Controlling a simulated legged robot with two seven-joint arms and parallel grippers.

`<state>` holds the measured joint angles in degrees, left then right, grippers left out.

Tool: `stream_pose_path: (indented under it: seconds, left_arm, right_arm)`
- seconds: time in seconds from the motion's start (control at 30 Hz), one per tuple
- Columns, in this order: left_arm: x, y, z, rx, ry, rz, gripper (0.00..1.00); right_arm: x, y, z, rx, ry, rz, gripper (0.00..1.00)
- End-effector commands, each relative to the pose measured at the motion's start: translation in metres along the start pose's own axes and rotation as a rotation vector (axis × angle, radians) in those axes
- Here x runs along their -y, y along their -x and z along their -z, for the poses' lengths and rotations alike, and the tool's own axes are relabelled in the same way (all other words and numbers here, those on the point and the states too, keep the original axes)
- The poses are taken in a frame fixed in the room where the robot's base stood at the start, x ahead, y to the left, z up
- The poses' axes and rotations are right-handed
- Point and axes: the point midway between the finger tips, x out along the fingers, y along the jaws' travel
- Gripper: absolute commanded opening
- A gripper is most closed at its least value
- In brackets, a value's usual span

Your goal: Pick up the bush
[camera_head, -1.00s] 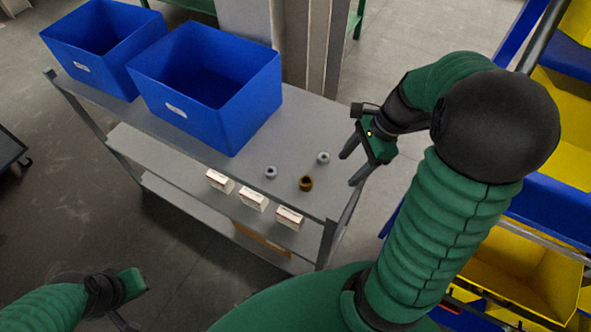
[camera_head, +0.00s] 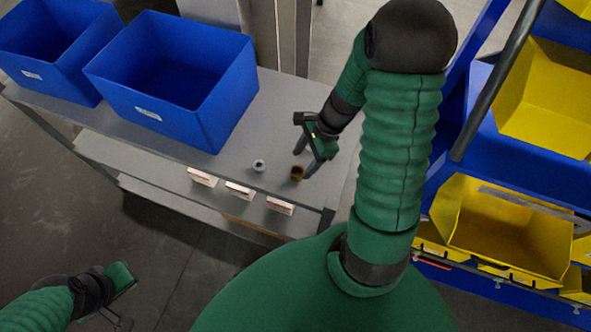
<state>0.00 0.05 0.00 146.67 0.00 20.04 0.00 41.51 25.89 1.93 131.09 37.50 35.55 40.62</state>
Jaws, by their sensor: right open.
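A brown bush (camera_head: 297,173) stands on the grey table top (camera_head: 240,145) near its front right corner. A small grey ring-shaped bush (camera_head: 259,165) stands to its left. My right gripper (camera_head: 304,162) is open, pointing down just above and beside the brown bush; I cannot tell if it touches it. A second grey bush seen earlier is hidden, probably behind the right gripper. My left gripper (camera_head: 122,300) is at the bottom left, away from the table; its fingers show poorly.
Two blue bins, one nearer (camera_head: 178,85) and one at the far left (camera_head: 55,50), stand on the table. A rack with yellow bins (camera_head: 505,235) is at the right.

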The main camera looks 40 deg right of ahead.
Motion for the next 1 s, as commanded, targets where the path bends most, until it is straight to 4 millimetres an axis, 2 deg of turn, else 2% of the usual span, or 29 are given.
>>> stream_pose_path:
  seconds: [0.1,0.23,0.47,0.93,1.0]
  left_arm:
    - [0.000,0.011,0.003,-0.001,0.000,0.000,0.00]
    - [0.000,0.010,0.003,-0.001,0.000,0.000,0.00]
    - [0.000,0.010,0.002,0.000,0.000,0.000,0.00]
    - [0.000,0.010,0.002,0.000,0.000,0.000,0.00]
    - [0.000,0.010,0.002,0.000,0.000,0.000,0.00]
  right_arm:
    - [-0.003,-0.018,0.000,0.004,-0.005,-0.006,0.61]
    - [-0.003,-0.039,0.001,0.003,-0.002,-0.002,0.61]
    - [-0.001,-0.043,0.000,0.000,0.000,-0.001,0.61]
    - [-0.001,-0.043,0.001,0.001,0.000,0.000,0.01]
    - [-0.001,-0.043,0.001,0.001,0.000,0.000,0.00]
